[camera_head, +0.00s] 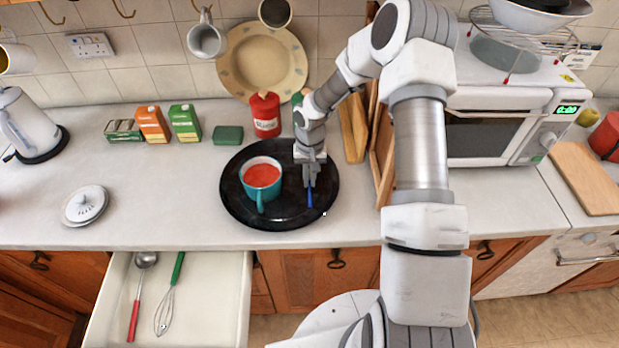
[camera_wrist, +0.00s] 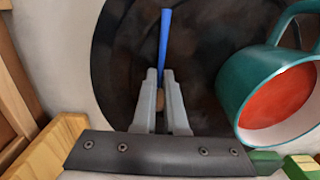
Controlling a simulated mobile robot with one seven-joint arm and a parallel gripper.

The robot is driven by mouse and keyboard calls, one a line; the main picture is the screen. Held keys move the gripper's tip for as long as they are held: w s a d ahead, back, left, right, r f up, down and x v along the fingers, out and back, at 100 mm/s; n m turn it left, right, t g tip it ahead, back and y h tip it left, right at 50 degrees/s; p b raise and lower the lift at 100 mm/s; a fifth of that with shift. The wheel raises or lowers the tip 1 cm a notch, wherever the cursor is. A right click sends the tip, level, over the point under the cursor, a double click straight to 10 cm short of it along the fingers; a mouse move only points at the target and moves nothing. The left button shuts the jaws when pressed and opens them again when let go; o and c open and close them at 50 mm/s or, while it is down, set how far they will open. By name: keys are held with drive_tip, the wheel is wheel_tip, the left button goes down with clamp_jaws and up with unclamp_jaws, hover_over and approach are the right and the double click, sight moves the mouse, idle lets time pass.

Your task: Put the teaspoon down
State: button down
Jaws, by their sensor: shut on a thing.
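The teaspoon (camera_head: 309,198) shows as a thin blue handle pointing toward the front of a round black tray (camera_head: 240,211). In the wrist view the blue handle (camera_wrist: 165,45) runs up from between the fingertips. My gripper (camera_head: 310,180) is shut on the teaspoon over the right part of the tray; it also shows in the wrist view (camera_wrist: 160,82). The spoon's bowl end is mostly hidden between the fingers. I cannot tell whether the spoon touches the tray. A teal mug (camera_head: 258,178) with red-orange contents stands on the tray, left of my gripper; it also shows in the wrist view (camera_wrist: 245,85).
A red canister (camera_head: 265,114) stands behind the tray, with wooden boards (camera_head: 352,128) at its right and a microwave (camera_head: 500,125) beyond. A white lid (camera_head: 85,205) lies far left. An open drawer (camera_head: 205,285) holds a ladle and whisk.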

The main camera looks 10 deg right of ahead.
drive_tip(key=shift+f, duration=0.1)
drive_tip(key=shift+f+b, duration=0.15)
drive_tip(key=shift+b, duration=0.15)
drive_tip(key=c, duration=1)
unclamp_jaws()
drive_tip(key=shift+r, duration=0.2)
